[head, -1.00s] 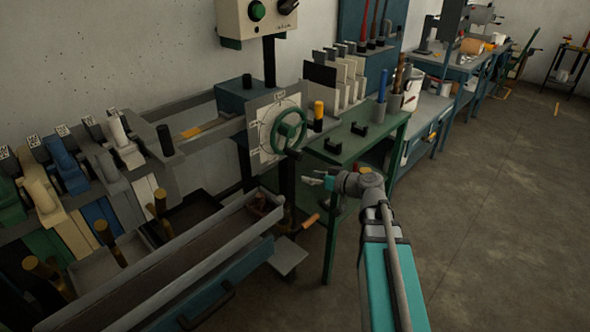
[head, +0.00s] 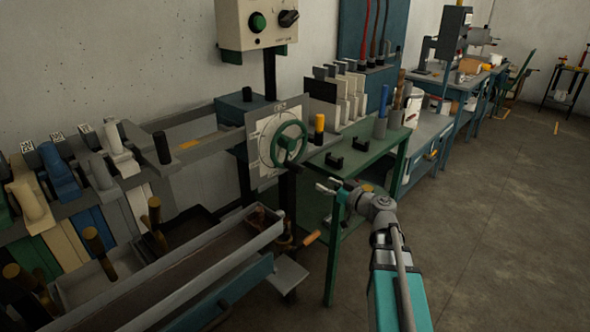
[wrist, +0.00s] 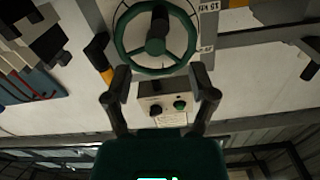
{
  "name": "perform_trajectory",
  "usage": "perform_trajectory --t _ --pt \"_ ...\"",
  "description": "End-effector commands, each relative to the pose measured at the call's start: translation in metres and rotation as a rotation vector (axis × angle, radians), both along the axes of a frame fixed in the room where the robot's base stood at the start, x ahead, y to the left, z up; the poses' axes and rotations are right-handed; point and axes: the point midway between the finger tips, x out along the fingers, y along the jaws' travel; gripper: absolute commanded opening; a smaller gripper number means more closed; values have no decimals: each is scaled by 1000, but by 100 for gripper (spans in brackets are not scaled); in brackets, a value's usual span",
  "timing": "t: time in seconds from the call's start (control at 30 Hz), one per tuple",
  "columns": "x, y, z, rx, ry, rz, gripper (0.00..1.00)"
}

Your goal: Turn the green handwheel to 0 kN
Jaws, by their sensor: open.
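The green handwheel (head: 289,144) is a spoked ring with a dark knob, mounted in front of a white dial plate (head: 266,139) with markings around its edge. The dial's pointer and reading are too small to tell. My gripper (head: 328,186) is open and empty, to the lower right of the wheel and apart from it. In the wrist view the handwheel (wrist: 156,64) shows at the top centre, beyond the two spread fingers of my gripper (wrist: 162,88). The knob is near the wheel's top in that view.
A control box (head: 257,24) with a green button and a black knob hangs above the wheel. A green table (head: 362,163) with black brackets stands right of it. A long grey tray (head: 200,265) lies at lower left. The floor at right is clear.

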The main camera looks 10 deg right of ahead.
Motion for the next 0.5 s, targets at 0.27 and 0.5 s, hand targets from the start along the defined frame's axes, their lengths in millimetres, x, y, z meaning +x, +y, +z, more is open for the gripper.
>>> perform_trajectory --t 0.27,0.5 --pt "21 14 0 0 1 2 74" --pt "50 34 0 0 1 2 74"
